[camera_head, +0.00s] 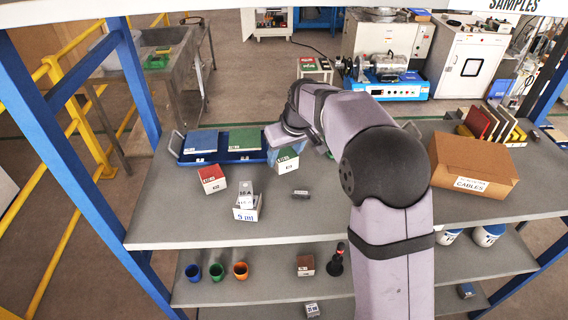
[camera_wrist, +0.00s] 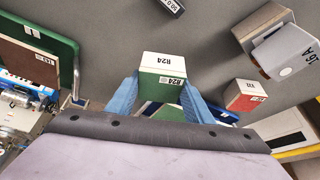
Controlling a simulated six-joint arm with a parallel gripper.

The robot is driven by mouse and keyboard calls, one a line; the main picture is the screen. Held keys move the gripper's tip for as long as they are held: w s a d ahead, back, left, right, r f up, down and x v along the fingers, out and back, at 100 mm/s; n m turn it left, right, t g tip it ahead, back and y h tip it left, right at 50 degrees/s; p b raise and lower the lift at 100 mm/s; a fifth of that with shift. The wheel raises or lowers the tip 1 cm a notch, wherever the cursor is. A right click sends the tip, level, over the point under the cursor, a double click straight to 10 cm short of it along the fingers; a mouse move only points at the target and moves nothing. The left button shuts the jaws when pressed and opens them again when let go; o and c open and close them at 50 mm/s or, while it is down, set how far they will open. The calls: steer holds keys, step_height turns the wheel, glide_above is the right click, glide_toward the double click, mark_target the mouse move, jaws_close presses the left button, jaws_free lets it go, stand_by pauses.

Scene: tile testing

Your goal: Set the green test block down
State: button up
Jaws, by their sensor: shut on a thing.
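The green test block (camera_wrist: 163,68), with a white upper part marked R24, sits between the blue fingers of my gripper (camera_wrist: 160,92) in the wrist view. My gripper is shut on it. In the head view the block (camera_head: 288,163) shows under my gripper (camera_head: 287,150), over the upper shelf (camera_head: 340,212), just in front of the blue tray's right end. I cannot tell whether its underside touches the shelf. The blue tray (camera_head: 186,160) carries a blue tile (camera_head: 201,141) and a green tile (camera_head: 244,139).
A red-and-white block (camera_head: 212,179), stacked grey and white boxes (camera_head: 246,208) and a small dark piece (camera_head: 300,194) stand nearby. A cardboard box (camera_head: 472,168) stands right. The shelf's front middle is clear.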

mark_target(284, 165)
steer(key=shift+f+p, duration=0.5)
steer(key=shift+f, duration=1.4)
steer(key=shift+f, duration=0.1)
steer(key=shift+f, duration=0.15)
steer(key=o, duration=1.3)
steer(key=shift+s, duration=0.1)
steer(key=shift+r, duration=0.25)
steer(key=b+v, duration=0.3)
steer(key=v, duration=0.9)
